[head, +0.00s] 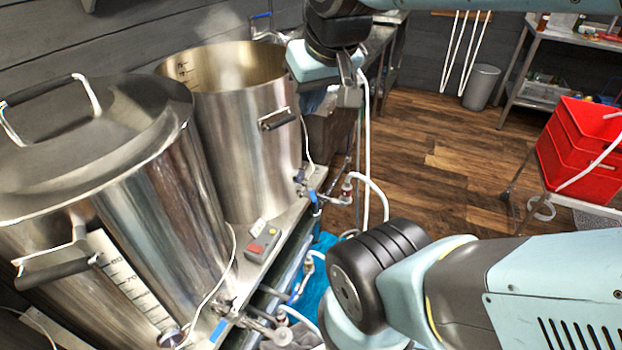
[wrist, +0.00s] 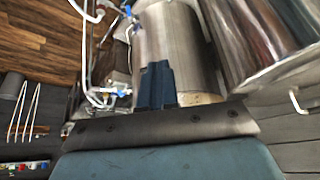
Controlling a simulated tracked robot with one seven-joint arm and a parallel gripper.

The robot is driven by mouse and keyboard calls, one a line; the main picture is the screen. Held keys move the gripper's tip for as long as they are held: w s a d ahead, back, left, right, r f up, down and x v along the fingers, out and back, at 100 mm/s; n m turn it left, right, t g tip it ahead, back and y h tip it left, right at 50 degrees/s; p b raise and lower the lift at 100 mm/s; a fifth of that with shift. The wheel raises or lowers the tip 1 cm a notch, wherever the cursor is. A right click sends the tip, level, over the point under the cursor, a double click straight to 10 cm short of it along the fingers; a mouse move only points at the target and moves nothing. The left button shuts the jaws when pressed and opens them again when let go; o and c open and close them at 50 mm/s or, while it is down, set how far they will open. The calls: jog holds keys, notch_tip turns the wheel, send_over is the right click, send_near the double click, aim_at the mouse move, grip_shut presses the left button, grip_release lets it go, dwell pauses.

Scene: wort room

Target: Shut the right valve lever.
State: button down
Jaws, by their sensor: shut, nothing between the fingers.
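The right kettle (head: 245,140) is an open steel pot. Near its base is a valve with a small blue lever (head: 314,200), which hangs roughly downward in the head view. I cannot tell from this whether the valve is open. In the wrist view a blue lever (wrist: 127,11) shows beside the base of a steel pot, small and blurred. My gripper (head: 352,92) is above and to the right of the valve in the head view, clear of the lever. Its fingers (wrist: 157,85) are together and empty in the wrist view.
A lidded steel kettle (head: 130,180) stands at left, with its own blue-handled valve (head: 218,330). White hoses (head: 366,150) hang close to the right valve. A control box (head: 263,245) sits on the stand. Red crates (head: 580,150) stand right; wooden floor (head: 440,150) is open between.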

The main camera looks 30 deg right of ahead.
jog(key=m+g+y, duration=0.4)
jog(key=m, duration=1.2)
send_over(312, 193)
jog(key=s, duration=0.3)
notch_tip(312, 193, down, 27)
jog(key=d+f+m, duration=0.5)
jog(key=d+f, duration=0.1)
jog(key=f, duration=0.7)
jog(key=s+x, duration=0.1)
jog(key=x, duration=0.9)
jog(key=shift+w, duration=0.15)
jog(key=shift+d+f, duration=0.15)
jog(key=shift+d, duration=0.1)
